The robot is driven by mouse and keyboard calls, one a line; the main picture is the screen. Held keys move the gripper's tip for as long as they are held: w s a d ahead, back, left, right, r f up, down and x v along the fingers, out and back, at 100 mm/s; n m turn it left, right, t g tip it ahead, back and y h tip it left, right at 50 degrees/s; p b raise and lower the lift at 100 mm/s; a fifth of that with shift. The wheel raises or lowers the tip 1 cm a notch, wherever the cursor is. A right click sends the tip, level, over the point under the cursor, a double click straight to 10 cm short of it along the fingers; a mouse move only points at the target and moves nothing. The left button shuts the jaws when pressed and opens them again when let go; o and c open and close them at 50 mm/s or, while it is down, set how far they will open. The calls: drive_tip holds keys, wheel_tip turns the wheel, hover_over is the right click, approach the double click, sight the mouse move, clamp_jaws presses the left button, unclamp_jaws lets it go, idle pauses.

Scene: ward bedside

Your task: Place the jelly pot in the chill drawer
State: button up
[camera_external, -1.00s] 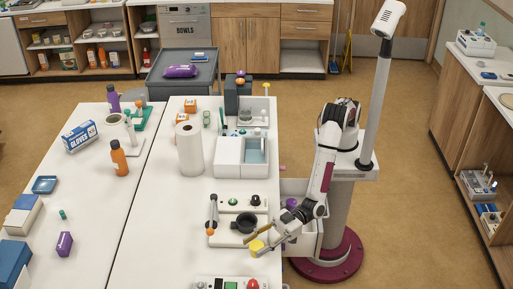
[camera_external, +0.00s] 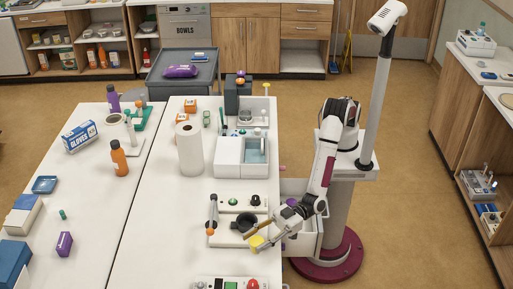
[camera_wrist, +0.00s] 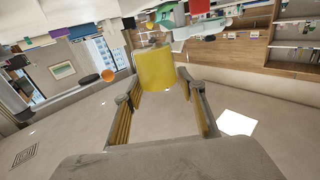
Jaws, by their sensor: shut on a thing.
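The jelly pot looks to be the yellow cylinder (camera_external: 257,244) at the end of my gripper (camera_external: 263,240) in the external view. It is near the right edge of the long white table, in front of the black pan. In the wrist view the yellow pot (camera_wrist: 157,70) sits between my two fingers (camera_wrist: 157,88), which are shut on it. A pale open drawer (camera_external: 310,243) juts out at the table's right side, partly hidden by my arm. I cannot read any label on it.
A control panel with a red button (camera_external: 252,284) lies at the front edge. A purple item (camera_external: 292,202) shows beside my arm near the drawer. A paper roll (camera_external: 190,150) stands further back.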

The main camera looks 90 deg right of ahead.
drive_tip(key=shift+s+a+f, duration=0.2)
drive_tip(key=shift+s+f, duration=0.1)
drive_tip(key=shift+f, duration=0.4)
drive_tip(key=f, duration=0.1)
drive_tip(key=s+f, duration=0.1)
drive_tip(key=f+n+g+y, duration=0.1)
drive_tip(key=shift+s+d+f, duration=0.1)
drive_tip(key=shift+s+d, duration=0.15)
drive_tip(key=shift+s, duration=0.15)
drive_tip(key=s+d+r+m+t+h, duration=0.1)
drive_tip(key=d+r, duration=3.4)
drive_tip(key=d, duration=0.3)
drive_tip(key=shift+s+d, duration=0.2)
drive_tip(key=shift+d, duration=0.2)
drive_tip(key=shift+s+a, duration=0.1)
drive_tip(key=w+d+m+t+h, duration=0.1)
drive_tip(key=w+d+h, duration=0.3)
drive_tip(key=d, duration=0.6)
drive_tip(key=w+d+m+t+h, duration=0.1)
drive_tip(key=w+d+m+h, duration=0.2)
drive_tip(key=d, duration=0.8)
drive_tip(key=w+d+m+t+h, duration=0.2)
drive_tip(key=w+d+m+h, duration=0.2)
drive_tip(key=d, duration=0.7)
drive_tip(key=shift+w+d+h, duration=0.2)
drive_tip(key=shift+w+h, duration=0.1)
drive_tip(key=shift+w, duration=0.15)
